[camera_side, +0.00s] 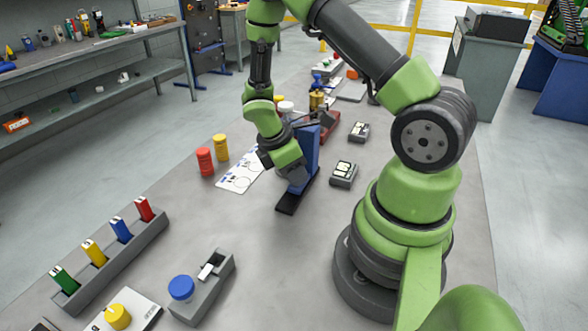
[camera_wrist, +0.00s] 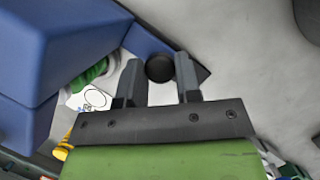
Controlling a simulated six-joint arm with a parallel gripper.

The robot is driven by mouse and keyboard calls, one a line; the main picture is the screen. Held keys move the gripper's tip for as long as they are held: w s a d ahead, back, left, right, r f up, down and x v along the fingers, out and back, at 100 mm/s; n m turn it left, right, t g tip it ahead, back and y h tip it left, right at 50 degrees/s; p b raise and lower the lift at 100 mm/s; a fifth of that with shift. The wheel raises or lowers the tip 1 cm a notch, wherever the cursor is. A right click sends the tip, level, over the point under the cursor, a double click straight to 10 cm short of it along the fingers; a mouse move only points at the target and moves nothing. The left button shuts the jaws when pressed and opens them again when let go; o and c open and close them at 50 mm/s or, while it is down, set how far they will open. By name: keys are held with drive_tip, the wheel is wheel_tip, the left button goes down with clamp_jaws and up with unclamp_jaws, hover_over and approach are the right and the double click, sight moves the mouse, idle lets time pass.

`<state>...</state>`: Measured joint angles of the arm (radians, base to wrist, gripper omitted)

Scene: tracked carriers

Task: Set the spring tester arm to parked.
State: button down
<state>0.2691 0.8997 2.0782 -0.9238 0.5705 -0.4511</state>
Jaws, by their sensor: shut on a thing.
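The spring tester is a blue upright body (camera_side: 309,148) on a dark base (camera_side: 287,206), in the middle of the table. In the wrist view its blue body (camera_wrist: 55,45) fills the upper left. My gripper (camera_side: 294,178) is low beside the blue body, on its near left side in the side view. In the wrist view my gripper (camera_wrist: 159,78) has a round black knob (camera_wrist: 160,68) between its two fingers, shut on it. I take the knob as the end of the tester arm; the rest of that arm is hard to make out. A green coil (camera_wrist: 92,73) shows left of the fingers.
A red cylinder (camera_side: 205,161) and a yellow cylinder (camera_side: 221,147) stand left of the tester by a white printed sheet (camera_side: 238,179). Grey boxes (camera_side: 343,174) lie to its right. A block with a blue knob (camera_side: 181,288) and a rack of coloured pieces (camera_side: 108,265) are front left.

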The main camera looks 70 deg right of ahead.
drive_tip(key=a, duration=1)
drive_tip(key=shift+a, duration=0.25)
drive_tip(key=c, duration=0.8)
unclamp_jaws()
drive_tip(key=v, duration=1)
drive_tip(key=s+r+m+t+y, duration=0.1)
drive_tip(key=s+r+m+t, duration=0.2)
drive_tip(key=r, duration=0.3)
drive_tip(key=s+a+r+m+t+y, duration=0.1)
drive_tip(key=s+r+m+t+y, duration=0.1)
drive_tip(key=s+r+m+t, duration=0.2)
drive_tip(key=s+r+m+t+y, duration=0.2)
drive_tip(key=s+r+m+t, duration=0.1)
drive_tip(key=r+m, duration=0.3)
drive_tip(key=shift+s+a+r, duration=0.15)
drive_tip(key=shift+r, duration=0.7)
